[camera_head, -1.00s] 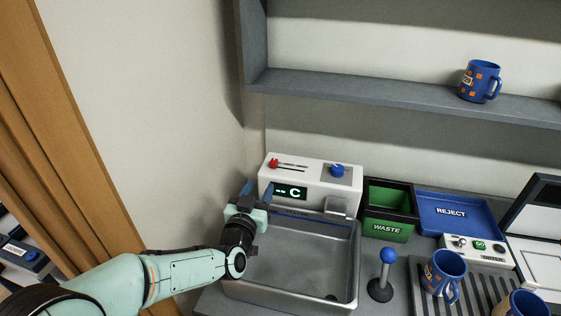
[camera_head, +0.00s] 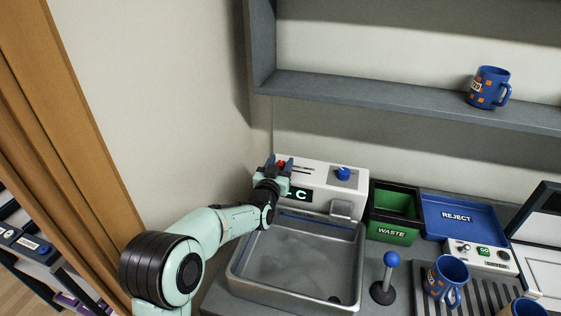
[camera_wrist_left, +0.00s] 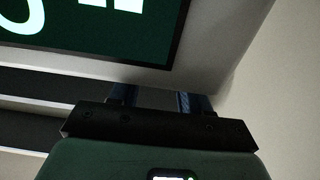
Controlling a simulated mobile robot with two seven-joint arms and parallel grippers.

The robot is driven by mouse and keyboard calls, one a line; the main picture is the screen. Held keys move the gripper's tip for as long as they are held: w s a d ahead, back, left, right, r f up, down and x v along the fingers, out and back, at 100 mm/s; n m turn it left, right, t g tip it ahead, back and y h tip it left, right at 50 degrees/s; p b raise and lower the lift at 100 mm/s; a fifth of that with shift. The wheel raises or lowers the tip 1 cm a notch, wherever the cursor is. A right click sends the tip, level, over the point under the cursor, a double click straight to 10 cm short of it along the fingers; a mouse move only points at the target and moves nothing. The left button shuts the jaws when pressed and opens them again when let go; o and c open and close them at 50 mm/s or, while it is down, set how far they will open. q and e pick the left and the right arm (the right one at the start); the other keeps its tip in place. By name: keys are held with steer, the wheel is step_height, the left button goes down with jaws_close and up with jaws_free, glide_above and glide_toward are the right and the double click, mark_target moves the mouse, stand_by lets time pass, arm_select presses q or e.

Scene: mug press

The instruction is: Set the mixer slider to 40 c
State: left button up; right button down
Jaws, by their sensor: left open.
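The mixer is a white box (camera_head: 322,186) at the back of the sink. Its red slider knob (camera_head: 281,164) is at the left end of a dark slot (camera_head: 304,170) on top. My left gripper (camera_head: 279,161) is open at the knob, with a blue finger on each side of it; I cannot tell whether they touch it. The dark display (camera_head: 304,195) on the front shows a "C", and my gripper hides its left part. The left wrist view shows the display (camera_wrist_left: 105,45) close up, with cut-off pale characters. My right gripper is not in view.
A blue knob (camera_head: 343,173) is on the mixer's right. The metal sink (camera_head: 240,276) lies in front. To the right are a blue-topped lever (camera_head: 391,259), a green waste bin (camera_head: 391,233), a blue reject tray (camera_head: 432,205) and mugs (camera_head: 440,277). A shelf (camera_head: 380,101) runs above.

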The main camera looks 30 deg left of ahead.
mark_target(293, 172)
arm_select(q)
steer(key=shift+w, duration=0.1)
jaws_close()
steer(key=shift+w+d, duration=0.25)
steer(key=shift+d, duration=0.8)
steer(key=shift+w+d, duration=0.25)
steer(key=shift+d, duration=0.75)
steer(key=shift+a, duration=0.1)
jaws_free()
steer(key=shift+s+b, duration=0.1)
steer(key=shift+b, duration=0.2)
